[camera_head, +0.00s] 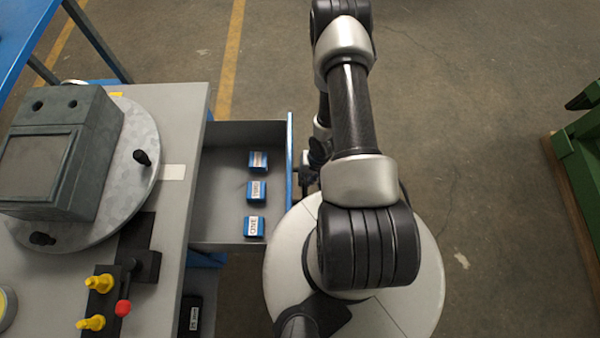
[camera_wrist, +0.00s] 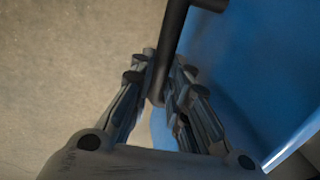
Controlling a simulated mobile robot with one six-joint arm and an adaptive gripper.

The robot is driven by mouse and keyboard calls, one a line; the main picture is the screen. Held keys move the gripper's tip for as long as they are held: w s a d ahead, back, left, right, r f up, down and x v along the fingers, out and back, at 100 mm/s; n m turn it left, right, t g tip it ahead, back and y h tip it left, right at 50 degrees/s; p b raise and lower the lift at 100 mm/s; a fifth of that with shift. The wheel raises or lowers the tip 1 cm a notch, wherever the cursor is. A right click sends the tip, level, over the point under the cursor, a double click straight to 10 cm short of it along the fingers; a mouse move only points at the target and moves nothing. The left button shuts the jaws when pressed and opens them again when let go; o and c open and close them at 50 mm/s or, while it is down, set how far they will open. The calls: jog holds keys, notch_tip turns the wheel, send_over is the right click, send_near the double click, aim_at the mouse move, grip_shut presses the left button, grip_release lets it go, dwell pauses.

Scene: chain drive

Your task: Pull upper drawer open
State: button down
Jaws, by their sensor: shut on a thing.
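The upper drawer (camera_head: 222,213) stands pulled out from the grey bench, with several small blue labelled blocks lying inside along its front side. Its blue front panel (camera_head: 290,150) faces my arm, and it fills the right of the wrist view (camera_wrist: 265,60). A dark bar handle (camera_wrist: 171,35) stands off the panel. My gripper (camera_wrist: 158,88) is shut on the handle, with one finger on each side of it. In the head view my gripper (camera_head: 306,172) is mostly hidden by my arm, beside the drawer front.
The grey bench top (camera_head: 190,110) carries a round plate (camera_head: 143,190) with a grey machine block (camera_head: 60,150), and a fixture with yellow knobs (camera_head: 100,282) and a red knob (camera_head: 123,307). A green frame (camera_head: 580,140) stands at far right. Bare floor (camera_head: 470,100) lies between.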

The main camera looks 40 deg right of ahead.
dwell(0.3)
jog(key=c, duration=1.5)
grip_release()
jog(key=shift+c, duration=0.2)
jog(key=shift+d, duration=0.1)
notch_tip(320, 180, up, 12)
jog(key=s+d, duration=0.1)
jog(key=shift+s+d, duration=0.25)
jog(key=shift+d, duration=0.15)
jog(key=shift+f, duration=0.1)
